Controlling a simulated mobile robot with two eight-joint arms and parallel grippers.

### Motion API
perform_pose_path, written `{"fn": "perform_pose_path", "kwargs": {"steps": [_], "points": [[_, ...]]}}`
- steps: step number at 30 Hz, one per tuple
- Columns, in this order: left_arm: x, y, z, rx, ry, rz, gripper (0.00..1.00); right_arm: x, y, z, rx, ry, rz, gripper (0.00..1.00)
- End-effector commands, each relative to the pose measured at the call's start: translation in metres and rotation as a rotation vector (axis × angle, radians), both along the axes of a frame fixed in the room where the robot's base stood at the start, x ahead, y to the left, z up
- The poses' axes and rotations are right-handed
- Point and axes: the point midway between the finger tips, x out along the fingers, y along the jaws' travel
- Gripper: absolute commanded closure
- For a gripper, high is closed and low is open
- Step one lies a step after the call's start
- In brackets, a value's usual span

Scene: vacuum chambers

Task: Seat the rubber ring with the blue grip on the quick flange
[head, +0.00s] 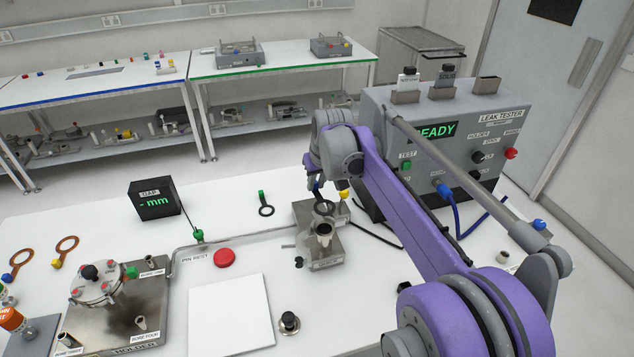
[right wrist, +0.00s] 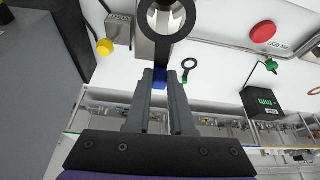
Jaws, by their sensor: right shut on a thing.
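The dark rubber ring (right wrist: 163,43) is held by its blue grip (right wrist: 159,80) between the fingers of my right gripper (right wrist: 160,74) in the right wrist view. In the head view my right gripper (head: 318,190) points down at the far side of a steel stand. The quick flange (head: 324,228) is an upright metal pipe end on that stand. The ring is over or close to its mouth, and a pale round shape shows through the ring's hole in the wrist view. I cannot tell whether ring and flange touch. My left gripper is not in view.
The grey leak tester (head: 440,140) stands to the right, with cables. A yellow-tipped part (head: 344,194) is close beside my gripper. A green-grip ring (head: 266,210), the gap gauge (head: 154,199) and a red button (head: 225,258) lie left. A white mat (head: 231,312) is in front.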

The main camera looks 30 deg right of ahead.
Motion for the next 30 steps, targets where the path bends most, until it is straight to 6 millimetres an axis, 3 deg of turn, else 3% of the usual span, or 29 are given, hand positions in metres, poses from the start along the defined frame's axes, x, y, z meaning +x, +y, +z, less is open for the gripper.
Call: {"fn": "perform_pose_path", "kwargs": {"steps": [8, 21, 30], "points": [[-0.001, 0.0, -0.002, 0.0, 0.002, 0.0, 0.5, 0.0, 0.0, -0.005, 0.0, 0.002, 0.001, 1.0], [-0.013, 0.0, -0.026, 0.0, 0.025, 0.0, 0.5, -0.001, 0.0, -0.041, 0.0, 0.004, 0.001, 1.0], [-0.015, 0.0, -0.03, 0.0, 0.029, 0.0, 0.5, 0.0, 0.0, -0.049, 0.0, 0.0, 0.001, 1.0]]}}
